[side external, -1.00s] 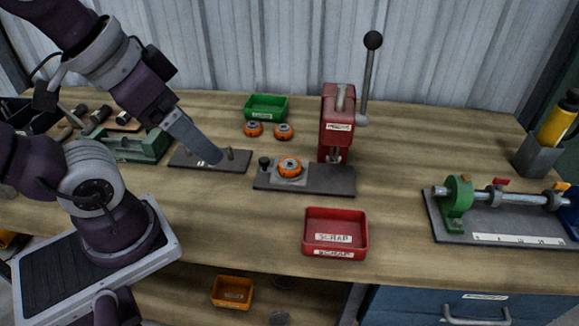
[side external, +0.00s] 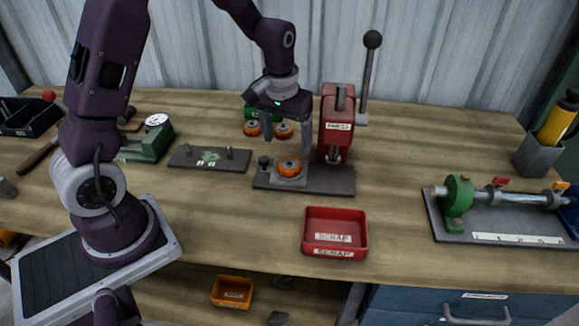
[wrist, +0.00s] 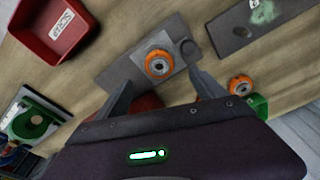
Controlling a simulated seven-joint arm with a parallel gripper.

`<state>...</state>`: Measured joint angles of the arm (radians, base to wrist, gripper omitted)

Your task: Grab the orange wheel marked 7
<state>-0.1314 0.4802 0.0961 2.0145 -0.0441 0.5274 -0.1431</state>
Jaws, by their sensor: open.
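An orange wheel (side external: 289,168) with a pale metal hub sits on the square seat of the press's dark base plate. It also shows in the wrist view (wrist: 147,65). Two more orange wheels, a left one (side external: 251,128) and a right one (side external: 283,131), lie on the bench behind, in front of the green bin; one shows in the wrist view (wrist: 240,85). I cannot read a 7 on any wheel. My gripper (side external: 292,151) is open and empty, pointing down above the seated wheel. In the wrist view its fingertips (wrist: 162,75) are spread, one toward each side of that wheel.
The red press (side external: 337,122) with its tall lever stands just right of my gripper. A small black knob (side external: 264,162) is left of the seated wheel. The green bin (side external: 249,111) is partly hidden behind my gripper. A red scrap tray (side external: 335,247) is in front. Bench space between is clear.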

